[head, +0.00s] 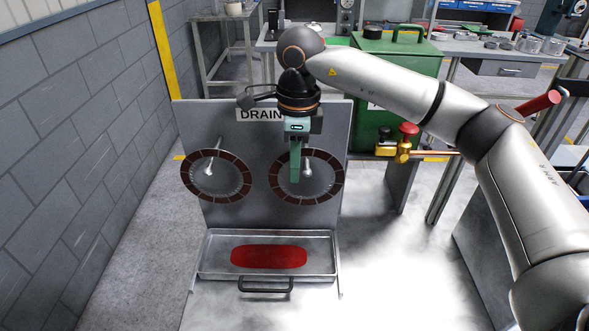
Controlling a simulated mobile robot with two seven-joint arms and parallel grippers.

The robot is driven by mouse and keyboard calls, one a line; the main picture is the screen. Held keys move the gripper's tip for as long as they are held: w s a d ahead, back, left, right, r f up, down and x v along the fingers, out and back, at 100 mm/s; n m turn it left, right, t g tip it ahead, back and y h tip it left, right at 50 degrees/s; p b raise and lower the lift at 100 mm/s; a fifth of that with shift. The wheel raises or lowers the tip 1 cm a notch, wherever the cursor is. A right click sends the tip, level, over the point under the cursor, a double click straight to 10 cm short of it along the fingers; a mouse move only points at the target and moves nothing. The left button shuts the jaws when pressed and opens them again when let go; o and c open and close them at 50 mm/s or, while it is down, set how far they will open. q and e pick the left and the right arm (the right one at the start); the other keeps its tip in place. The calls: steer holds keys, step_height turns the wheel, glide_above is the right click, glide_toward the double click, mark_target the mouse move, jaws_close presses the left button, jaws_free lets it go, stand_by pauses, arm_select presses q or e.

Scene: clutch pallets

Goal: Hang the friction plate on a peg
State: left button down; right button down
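Two friction plates, dark rings with brown segmented faces, are at the grey upright board (260,205) marked DRAIN. The left friction plate (216,197) is around a pale peg (211,164). The right friction plate (334,178) is around the right peg (308,172), partly covered by my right gripper. My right gripper (295,178) points down in front of the right plate, its green fingers crossing the plate's upper rim and reaching beside the peg. Its fingers overlap from this angle, so opening and grip are unclear. My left gripper is not in view.
A metal tray (213,266) with red liquid (268,256) lies below the board, a black handle at its front. A green cabinet (412,75) stands behind. Red and brass valve fittings (404,146) are right of the board. A block wall (75,150) bounds the left.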

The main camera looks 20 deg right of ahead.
steer(key=shift+w+d+f, duration=0.35)
steer(key=shift+w+f, duration=0.25)
steer(key=shift+w, duration=0.15)
steer(key=c, duration=1)
jaws_free()
steer(key=shift+r, duration=0.1)
step_height(320, 180, up, 7)
steer(key=p, duration=0.4)
steer(key=shift+p, duration=0.4)
